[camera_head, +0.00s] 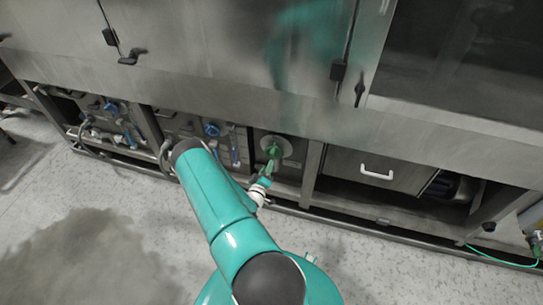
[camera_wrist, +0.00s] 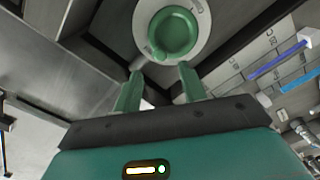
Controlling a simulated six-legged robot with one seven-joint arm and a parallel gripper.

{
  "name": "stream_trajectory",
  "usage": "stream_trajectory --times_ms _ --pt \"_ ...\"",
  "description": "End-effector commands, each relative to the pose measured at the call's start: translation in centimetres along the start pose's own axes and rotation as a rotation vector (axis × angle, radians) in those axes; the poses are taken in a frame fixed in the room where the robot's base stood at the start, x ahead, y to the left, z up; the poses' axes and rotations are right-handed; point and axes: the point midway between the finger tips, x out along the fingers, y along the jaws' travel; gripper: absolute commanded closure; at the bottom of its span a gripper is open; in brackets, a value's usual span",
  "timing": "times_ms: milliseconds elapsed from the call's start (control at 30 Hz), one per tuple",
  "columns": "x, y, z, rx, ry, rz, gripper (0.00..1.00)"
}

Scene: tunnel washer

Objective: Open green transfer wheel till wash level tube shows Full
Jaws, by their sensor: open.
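The green transfer wheel (camera_wrist: 175,30) is a round knob on a pale round plate at the top of the wrist view. In the head view the pale plate with green on it (camera_head: 273,146) is on the low front panel, partly hidden by my gripper. My gripper (camera_wrist: 161,70) is open and empty, its two green fingers pointing at the wheel's lower edge. Whether they touch it I cannot tell. My gripper also shows in the head view (camera_head: 271,164). Blue and purple tubes (camera_wrist: 280,63) stand beside a marked scale at right; their level is too small to read.
Blue wheels (camera_head: 211,129) with pipes sit in bays to the left. A drawer with a white handle (camera_head: 377,173) is to the right. A low rail (camera_head: 340,216) runs along the floor. The grey floor in front is open. A green hose (camera_head: 500,260) lies at far right.

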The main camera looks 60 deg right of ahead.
Motion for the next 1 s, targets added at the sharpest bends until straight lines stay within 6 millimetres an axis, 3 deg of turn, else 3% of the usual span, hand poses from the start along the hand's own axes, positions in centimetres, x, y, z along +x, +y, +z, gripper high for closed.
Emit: stream_trajectory --times_ms 200,400,767,1000 --pt "4.3 0.0 0.0 0.003 -0.001 0.002 0.59" --pt "6.9 0.0 0.0 0.001 0.000 0.000 0.59" --pt "7.6 0.0 0.0 0.001 0.000 -0.001 0.59" --pt "7.6 0.0 0.0 0.001 0.000 -0.001 1.00"
